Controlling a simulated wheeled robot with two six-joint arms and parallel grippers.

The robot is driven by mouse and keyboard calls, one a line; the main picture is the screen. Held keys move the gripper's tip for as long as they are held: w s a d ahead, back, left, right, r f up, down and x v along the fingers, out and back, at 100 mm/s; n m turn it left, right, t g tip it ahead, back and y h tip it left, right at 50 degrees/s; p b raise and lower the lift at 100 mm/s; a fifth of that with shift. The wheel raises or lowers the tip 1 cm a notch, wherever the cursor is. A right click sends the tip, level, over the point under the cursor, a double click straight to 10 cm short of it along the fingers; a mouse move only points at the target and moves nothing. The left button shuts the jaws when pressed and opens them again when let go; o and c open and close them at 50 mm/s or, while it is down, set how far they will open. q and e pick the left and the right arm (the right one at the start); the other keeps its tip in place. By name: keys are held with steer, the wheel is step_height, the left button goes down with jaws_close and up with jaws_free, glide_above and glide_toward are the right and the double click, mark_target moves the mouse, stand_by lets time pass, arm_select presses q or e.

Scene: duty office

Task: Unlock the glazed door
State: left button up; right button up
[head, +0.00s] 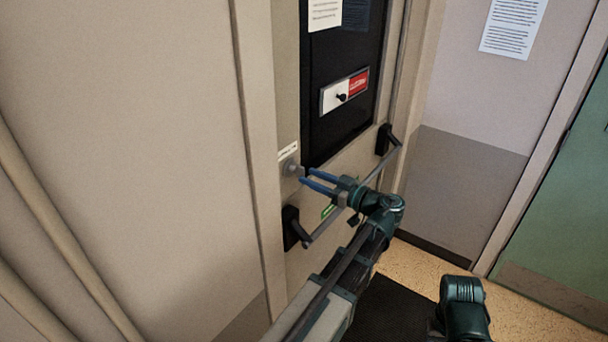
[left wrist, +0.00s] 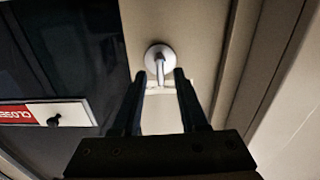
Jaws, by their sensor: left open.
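The glazed door (head: 345,85) has a dark glass panel in a beige frame and appears closed. Its lock, a round grey thumb turn (head: 291,168), sits on the frame left of the glass. In the left wrist view the thumb turn (left wrist: 158,54) has a round plate and a narrow tab pointing down the picture. My left gripper (head: 304,177) is open, its blue fingers pointing at the lock. In the left wrist view the left gripper (left wrist: 160,75) has a fingertip on either side of the tab, with visible gaps. My right gripper is out of view.
A push bar (head: 372,170) with black end brackets crosses the door below the lock, close to my left arm. A sign plate with a red part (head: 358,84) and black knob is on the glass. A dark mat (head: 395,312) lies on the floor. A green door (head: 560,210) stands right.

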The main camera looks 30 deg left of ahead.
arm_select(q)
steer(key=shift+s+d, duration=0.2)
steer(key=shift+d, duration=2.15)
steer(key=s+d+f+m+h, duration=0.4)
steer(key=d+f+m+h, duration=0.15)
steer(key=f, duration=0.25)
steer(key=s+d+f+m+h, duration=0.45)
steer(key=d+f+m, duration=0.25)
steer(key=f, duration=0.2)
steer(key=s+d+f+m+h, duration=0.2)
steer(key=s+d+m+h, duration=0.1)
steer(key=d, duration=0.4)
steer(key=s+d+f+m+g+h, duration=0.1)
steer(key=s+d+f+m+h, duration=0.2)
steer(key=d+m, duration=0.3)
steer(key=shift+s+d+h, duration=0.4)
steer(key=shift+s+d, duration=0.15)
steer(key=shift+s, duration=0.3)
